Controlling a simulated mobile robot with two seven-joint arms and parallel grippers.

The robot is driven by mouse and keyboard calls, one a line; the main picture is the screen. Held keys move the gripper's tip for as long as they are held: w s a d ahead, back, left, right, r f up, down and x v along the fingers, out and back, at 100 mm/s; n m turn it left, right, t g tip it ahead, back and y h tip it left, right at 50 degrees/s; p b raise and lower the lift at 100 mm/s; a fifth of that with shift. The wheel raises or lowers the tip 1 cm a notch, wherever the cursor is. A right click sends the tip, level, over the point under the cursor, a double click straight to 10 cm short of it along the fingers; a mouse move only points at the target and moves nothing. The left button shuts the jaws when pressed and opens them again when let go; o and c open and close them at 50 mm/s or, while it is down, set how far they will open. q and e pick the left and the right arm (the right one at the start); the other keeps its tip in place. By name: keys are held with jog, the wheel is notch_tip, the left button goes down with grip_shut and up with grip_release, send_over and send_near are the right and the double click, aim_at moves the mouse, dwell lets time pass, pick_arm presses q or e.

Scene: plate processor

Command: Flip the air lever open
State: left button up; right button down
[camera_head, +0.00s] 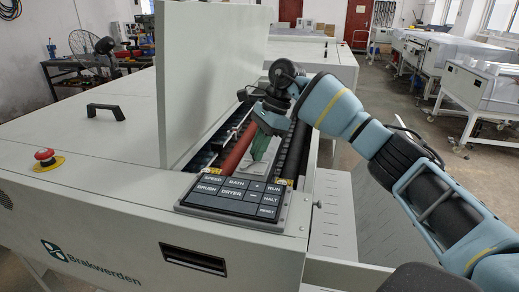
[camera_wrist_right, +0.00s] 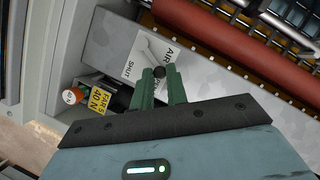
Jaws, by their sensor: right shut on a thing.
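My right gripper (camera_head: 259,150) reaches from the right into the open bay of the processor, its green fingers pointing down. In the right wrist view the green fingers (camera_wrist_right: 160,88) are shut on the dark round knob of the air lever (camera_wrist_right: 159,72). A white label (camera_wrist_right: 147,57) reading "AIR" and "SHUT" lies beside the knob on the grey panel. The rest of the lever is hidden by the fingers. My left gripper is not in view.
A red roller (camera_head: 236,150) runs along the bay, and the raised lid (camera_head: 212,85) stands left of it. A button panel (camera_head: 235,197) is in front. A yellow label (camera_wrist_right: 100,100) and an orange-capped part (camera_wrist_right: 73,96) sit close to the fingers.

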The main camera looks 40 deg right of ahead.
dwell(0.4)
jog(key=c, duration=1.4)
grip_release()
jog(key=shift+v, duration=3.95)
